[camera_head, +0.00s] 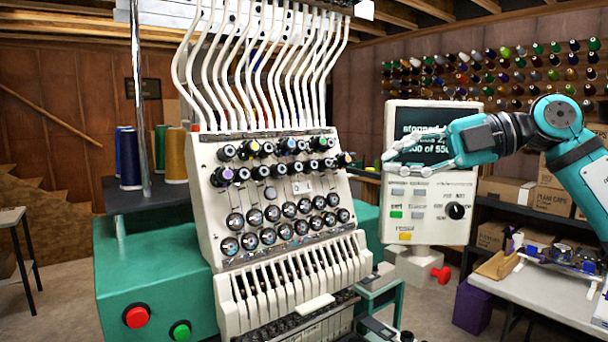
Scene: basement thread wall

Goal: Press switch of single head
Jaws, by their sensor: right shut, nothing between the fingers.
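The single-head embroidery machine (270,180) stands in the middle, white with a green base. Its control panel (462,216) is at the right, with a dark screen (408,146), small labelled buttons and a black knob (456,211). A red knob (442,275) sticks out below the panel. A red button (136,316) and a green button (180,331) are on the base's front left. My right gripper (388,160) is shut and empty in front of the panel's screen, hiding part of it. I cannot tell whether it touches the panel. My left gripper is out of view.
Thread cones (175,155) stand on a dark shelf at the machine's left. A white table (540,290) with small items stands at the right, with cardboard boxes (505,190) behind. A purple box (472,308) sits on the floor.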

